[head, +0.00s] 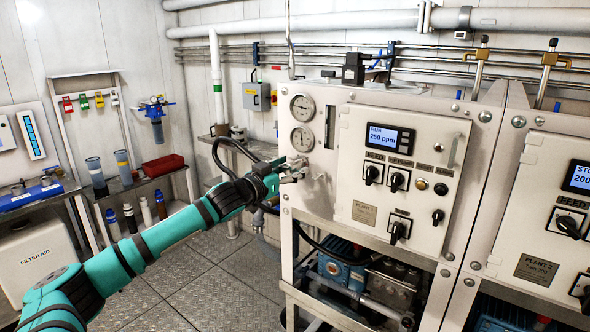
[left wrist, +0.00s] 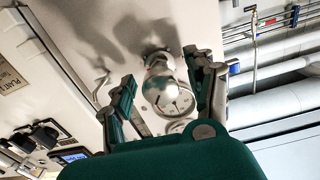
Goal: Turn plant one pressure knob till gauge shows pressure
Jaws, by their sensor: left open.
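The plant one panel (head: 342,215) stands in the middle of the head view, with a display reading 250 ppm. Two round gauges, an upper one (head: 303,107) and a lower one (head: 303,139), sit at its left end; their needle readings are too small to tell. My left gripper (head: 291,171) is just below the lower gauge, close to the panel face. In the left wrist view, a shiny silver round knob (left wrist: 159,78) stands out from the panel between the open fingers of the gripper (left wrist: 160,72). A gauge face (left wrist: 179,104) shows behind it. My right gripper is not in view.
Black selector switches (head: 397,181) and a display (head: 390,139) are right of the gauges. The plant two panel (head: 531,225) is at far right. Pumps (head: 341,272) sit below. A shelf with a red bin (head: 163,163) stands at left. Floor (head: 215,275) is clear.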

